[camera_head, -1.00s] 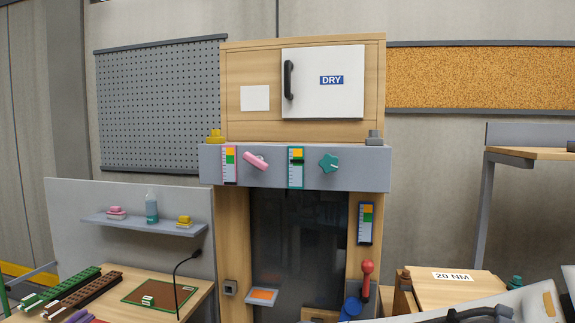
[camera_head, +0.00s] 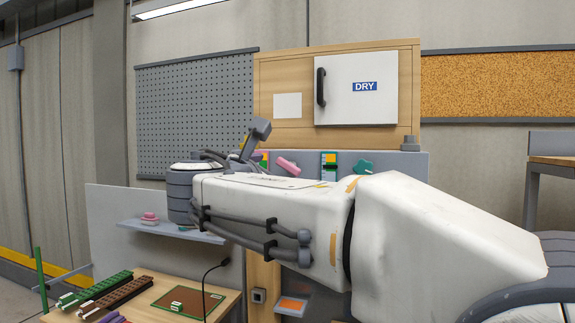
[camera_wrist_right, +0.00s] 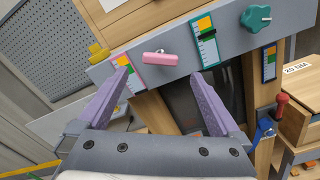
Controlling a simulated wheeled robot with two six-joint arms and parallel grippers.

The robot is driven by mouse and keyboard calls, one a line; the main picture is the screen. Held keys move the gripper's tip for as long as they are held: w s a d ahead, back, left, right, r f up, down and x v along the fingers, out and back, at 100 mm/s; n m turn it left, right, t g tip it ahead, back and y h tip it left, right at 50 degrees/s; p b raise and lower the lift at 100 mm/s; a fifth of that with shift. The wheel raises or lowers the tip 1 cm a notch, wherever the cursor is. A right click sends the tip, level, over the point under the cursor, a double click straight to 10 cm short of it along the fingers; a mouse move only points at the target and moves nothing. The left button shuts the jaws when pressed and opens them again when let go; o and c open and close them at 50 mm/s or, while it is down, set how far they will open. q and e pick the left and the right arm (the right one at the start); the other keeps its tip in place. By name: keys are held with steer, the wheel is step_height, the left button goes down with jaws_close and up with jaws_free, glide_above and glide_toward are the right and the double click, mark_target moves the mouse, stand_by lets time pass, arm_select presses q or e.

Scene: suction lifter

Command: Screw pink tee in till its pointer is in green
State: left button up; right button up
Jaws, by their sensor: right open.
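The pink tee (camera_head: 288,165) sits on the grey beam below the DRY cabinet, its bar sloping down to the right. In the right wrist view the tee (camera_wrist_right: 160,58) lies straight ahead, between the lines of my purple fingers. My right gripper (camera_wrist_right: 160,76) is open and empty, its fingertips short of the beam and apart from the tee. In the head view my arm hides the right gripper's fingers. My left gripper is not in view.
A teal star knob (camera_wrist_right: 256,18) and its teal-edged gauge (camera_wrist_right: 207,47) are to the right on the same beam. A yellow knob (camera_wrist_right: 98,51) stands at the beam's left end. A shelf (camera_head: 165,230) is lower left. A red-handled lever (camera_wrist_right: 281,103) is lower right.

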mark_target(287, 166)
steer(key=p+x, duration=0.2)
steer(key=x, duration=0.4)
steer(key=shift+r, duration=0.15)
steer(key=shift+w+d, duration=0.15)
steer(key=shift+w, duration=0.35)
steer(key=shift+f, duration=0.2)
steer(key=c, duration=1.3)
